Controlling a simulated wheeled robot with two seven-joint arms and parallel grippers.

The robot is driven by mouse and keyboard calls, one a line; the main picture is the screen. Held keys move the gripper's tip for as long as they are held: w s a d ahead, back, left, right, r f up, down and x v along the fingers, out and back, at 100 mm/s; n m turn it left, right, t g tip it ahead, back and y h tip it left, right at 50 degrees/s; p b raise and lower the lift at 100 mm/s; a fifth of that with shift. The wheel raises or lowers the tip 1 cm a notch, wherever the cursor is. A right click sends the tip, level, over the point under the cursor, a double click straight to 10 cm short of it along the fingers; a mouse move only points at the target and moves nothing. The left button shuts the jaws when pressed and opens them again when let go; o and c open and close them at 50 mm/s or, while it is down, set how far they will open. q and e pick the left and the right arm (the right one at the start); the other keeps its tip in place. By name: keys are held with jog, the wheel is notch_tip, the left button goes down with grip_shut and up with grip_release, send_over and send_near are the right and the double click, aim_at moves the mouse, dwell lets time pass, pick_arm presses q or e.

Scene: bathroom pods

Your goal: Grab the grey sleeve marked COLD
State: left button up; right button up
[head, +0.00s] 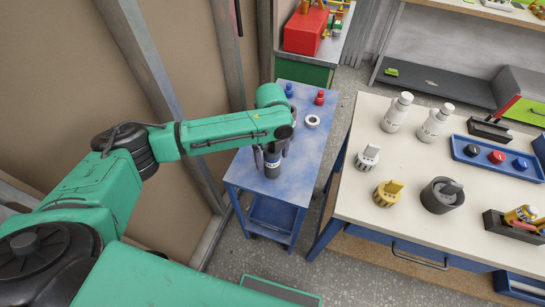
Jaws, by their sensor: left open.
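My left gripper (271,152) points down over the sleeve from above. Its fingers are open and appear to be on either side of the upper part of the sleeve, which is partly hidden by them. I cannot tell whether they touch it. My right gripper is not in view.
A blue piece (289,91), a red piece (319,97) and a white ring (312,121) sit farther back on the blue table. A workbench (352,190) with white bottles, knobs and a blue tray (465,152) stands close on the right. Wall panels and metal studs border the left.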

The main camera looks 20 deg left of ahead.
pick_arm(q)
jog(key=shift+s+f, duration=0.1)
jog(key=shift+f, duration=0.65)
jog(key=shift+s+f, duration=0.1)
jog(key=shift+f, duration=0.25)
jog(key=shift+s, duration=0.1)
jog(key=c, duration=0.4)
jog(key=shift+f, duration=0.1)
jog(key=c, duration=1)
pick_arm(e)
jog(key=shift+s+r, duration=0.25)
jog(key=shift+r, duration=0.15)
